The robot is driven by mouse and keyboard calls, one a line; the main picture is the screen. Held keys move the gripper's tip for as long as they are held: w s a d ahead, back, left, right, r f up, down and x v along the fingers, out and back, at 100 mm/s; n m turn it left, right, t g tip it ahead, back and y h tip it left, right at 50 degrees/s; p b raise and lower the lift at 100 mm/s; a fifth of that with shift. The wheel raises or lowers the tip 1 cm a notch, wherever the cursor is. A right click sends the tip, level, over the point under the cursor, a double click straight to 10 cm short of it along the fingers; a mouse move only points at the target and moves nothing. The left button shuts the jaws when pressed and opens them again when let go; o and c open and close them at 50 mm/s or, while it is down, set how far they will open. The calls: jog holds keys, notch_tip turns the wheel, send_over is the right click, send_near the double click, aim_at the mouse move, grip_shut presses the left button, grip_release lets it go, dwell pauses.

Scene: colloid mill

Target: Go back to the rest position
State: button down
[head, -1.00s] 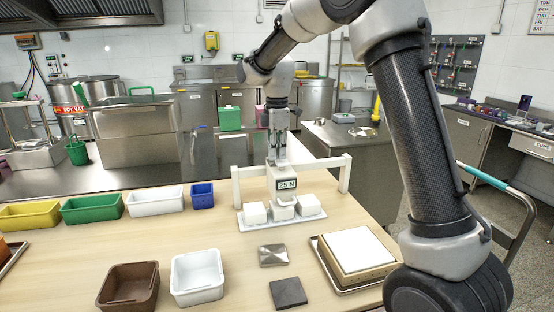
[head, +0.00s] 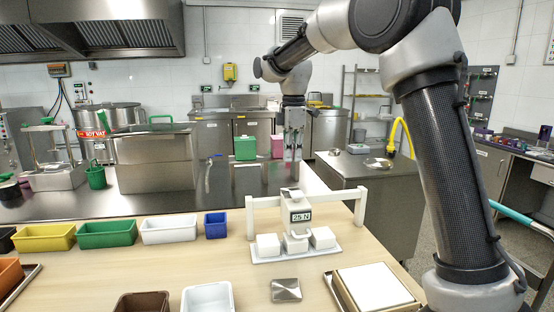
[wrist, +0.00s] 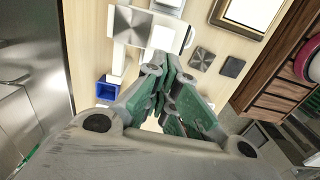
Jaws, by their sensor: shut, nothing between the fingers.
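My gripper (head: 293,160) hangs from my arm above the table's back edge in the head view, pointing down. Its fingers are shut and empty, and they also show in the wrist view (wrist: 165,75). Below and in front of it stands a white press (head: 294,210) marked "25 N" on a white frame. White blocks (head: 268,245) sit on its base plate. A clear gap lies between the gripper and the press in the head view.
Yellow (head: 45,238), green (head: 107,234), white (head: 169,229) and blue (head: 215,225) bins line the table's left back. A steel square (head: 286,290) lies in front of the press. A framed white board (head: 375,288) lies at right. A steel counter (head: 200,205) stands behind.

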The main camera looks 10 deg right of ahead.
jog(key=f+m, duration=0.1)
jog(key=m, duration=0.1)
jog(key=s+f+m, duration=0.1)
jog(key=f+m, duration=0.1)
jog(key=shift+s+d+f, duration=0.1)
jog(key=shift+d, duration=0.1)
jog(key=s+d+m+t, duration=0.1)
jog(key=s+d+m, duration=0.3)
jog(key=s, duration=0.7)
jog(key=s+d+m+t, duration=0.2)
jog(key=s+d+m, duration=0.3)
jog(key=s, duration=0.6)
jog(key=s+d+r+m+t, duration=0.1)
jog(key=s+d+m, duration=0.3)
jog(key=s+d, duration=0.3)
jog(key=shift+s+m, duration=0.3)
jog(key=shift+s, duration=1.7)
